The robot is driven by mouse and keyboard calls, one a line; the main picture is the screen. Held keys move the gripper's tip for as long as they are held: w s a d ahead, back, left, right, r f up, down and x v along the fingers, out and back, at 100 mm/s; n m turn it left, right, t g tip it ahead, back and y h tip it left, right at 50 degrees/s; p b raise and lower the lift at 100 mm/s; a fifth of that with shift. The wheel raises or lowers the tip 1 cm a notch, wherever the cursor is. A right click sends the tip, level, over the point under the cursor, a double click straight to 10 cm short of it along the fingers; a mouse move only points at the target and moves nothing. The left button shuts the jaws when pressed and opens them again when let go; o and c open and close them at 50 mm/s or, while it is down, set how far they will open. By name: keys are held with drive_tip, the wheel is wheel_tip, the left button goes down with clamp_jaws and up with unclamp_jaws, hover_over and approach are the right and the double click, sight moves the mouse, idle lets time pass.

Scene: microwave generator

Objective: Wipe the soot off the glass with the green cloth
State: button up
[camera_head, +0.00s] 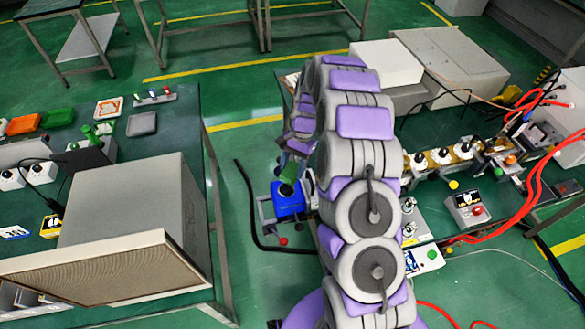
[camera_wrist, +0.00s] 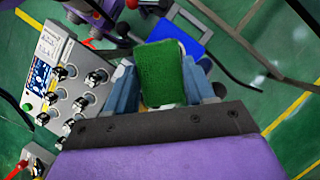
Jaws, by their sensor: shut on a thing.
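The green cloth (camera_wrist: 160,70) is a thick green pad between the two blue-grey fingers of my gripper (camera_wrist: 163,82) in the wrist view. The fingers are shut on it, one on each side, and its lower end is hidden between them. In the head view, the cloth (camera_head: 288,172) shows as a small green patch beside my arm, above a blue object; most of my gripper is hidden there. I cannot make out the sooty glass in either view.
A large grey box (camera_head: 130,205) stands on the left table. Green floor lies between the tables.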

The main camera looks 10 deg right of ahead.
drive_tip(key=shift+r, duration=0.3)
drive_tip(key=shift+r+p, duration=0.75)
drive_tip(key=shift+r, duration=0.7)
drive_tip(key=shift+f, duration=0.1)
